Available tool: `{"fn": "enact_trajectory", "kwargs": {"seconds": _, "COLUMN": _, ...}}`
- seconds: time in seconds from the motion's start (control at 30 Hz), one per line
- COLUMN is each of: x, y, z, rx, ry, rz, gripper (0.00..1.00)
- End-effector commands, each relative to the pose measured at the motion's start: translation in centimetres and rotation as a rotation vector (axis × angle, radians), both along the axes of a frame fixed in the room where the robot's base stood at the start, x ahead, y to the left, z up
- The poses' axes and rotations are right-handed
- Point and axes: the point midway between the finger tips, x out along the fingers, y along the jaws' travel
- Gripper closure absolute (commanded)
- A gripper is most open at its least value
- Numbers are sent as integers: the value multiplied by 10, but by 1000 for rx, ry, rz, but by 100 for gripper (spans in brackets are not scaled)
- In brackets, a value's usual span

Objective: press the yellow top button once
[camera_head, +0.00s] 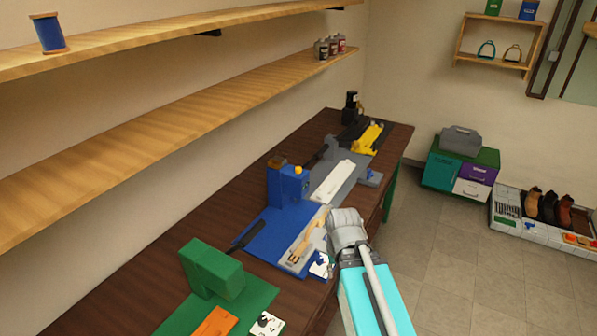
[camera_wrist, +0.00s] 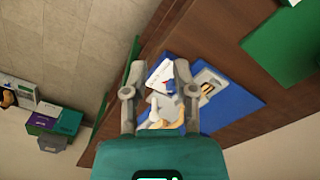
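A blue station (camera_head: 284,190) with an upright block stands on a blue base plate on the bench. Pale and tan shapes nearer the palm are unclear. The button cannot be made out in the wrist view.
A green station (camera_head: 213,268) stands at the near left of the bench, and a grey one with a white piece (camera_head: 335,182) stands behind the blue one. A yellow tool (camera_head: 368,138) is farther back. Long wooden shelves (camera_head: 150,115) run above the bench at left.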

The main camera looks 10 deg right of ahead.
Motion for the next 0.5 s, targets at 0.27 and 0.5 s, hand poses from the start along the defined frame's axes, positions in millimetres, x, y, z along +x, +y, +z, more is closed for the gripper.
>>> {"fn": "enact_trajectory", "kwargs": {"seconds": 0.27, "x": 0, "y": 0, "z": 0, "rx": 0, "ry": 0, "rz": 0, "gripper": 100}}
{"fn": "enact_trajectory", "kwargs": {"seconds": 0.5, "x": 0, "y": 0, "z": 0, "rx": 0, "ry": 0, "rz": 0, "gripper": 100}}
